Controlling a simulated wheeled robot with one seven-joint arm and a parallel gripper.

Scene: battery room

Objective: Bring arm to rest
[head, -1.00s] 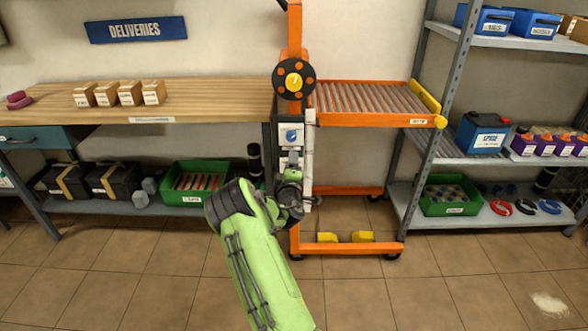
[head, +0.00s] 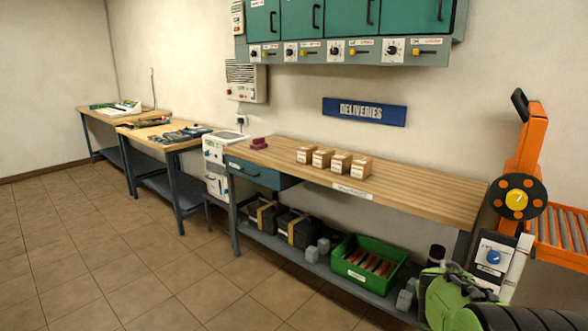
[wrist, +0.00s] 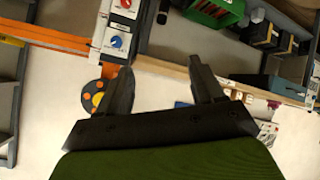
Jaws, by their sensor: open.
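My green arm (head: 455,305) shows at the bottom right of the head view, in front of the orange lift frame. My gripper (wrist: 165,78) shows in the wrist view with its two black fingers spread apart and nothing between them. The gripper's fingers cannot be made out in the head view. In the wrist view the white control box with a blue knob (wrist: 117,42) lies beyond the left finger, and the black disc with orange dots (wrist: 97,98) is beside it. I see no contact between the fingers and anything.
The orange lift frame (head: 528,150) stands close to my arm at the right. A wooden workbench (head: 430,192) carries several small boxes, with a green crate (head: 345,273) on its lower shelf. Teal cabinets (head: 340,18) hang above. The tiled floor (head: 100,255) at left is clear.

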